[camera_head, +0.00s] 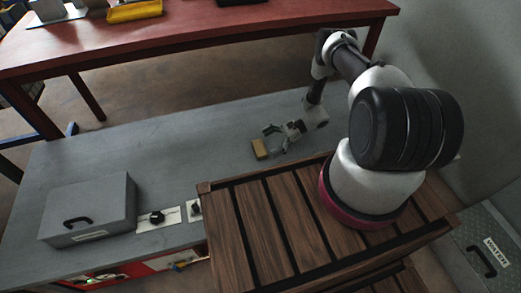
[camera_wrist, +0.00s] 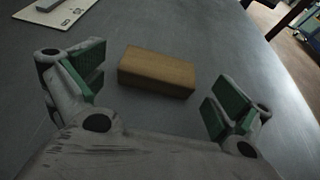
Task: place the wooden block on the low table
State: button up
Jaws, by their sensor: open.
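The wooden block (camera_head: 260,149) is a small tan block lying flat on the grey low table (camera_head: 190,140). It also shows in the wrist view (camera_wrist: 157,72), ahead of and between the spread fingers. My gripper (camera_head: 279,138) is close beside the block, to its right in the head view, low over the table. In the wrist view my gripper (camera_wrist: 152,98) is open, with green pads on both fingers, and nothing is between the pads. The block is apart from both fingers.
A grey box with a black handle (camera_head: 88,208) stands at the left of the low table. Small plates with black knobs (camera_head: 157,217) lie near its front edge. A red table (camera_head: 190,40) stands behind. The table around the block is clear.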

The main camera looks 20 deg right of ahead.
aim_at(256, 148)
jog(key=x, duration=0.5)
jog(key=shift+a+r, duration=0.15)
jog(key=shift+a, duration=0.25)
jog(key=shift+c, duration=0.4)
jog(key=c, duration=0.8)
jog(key=shift+r, duration=0.1)
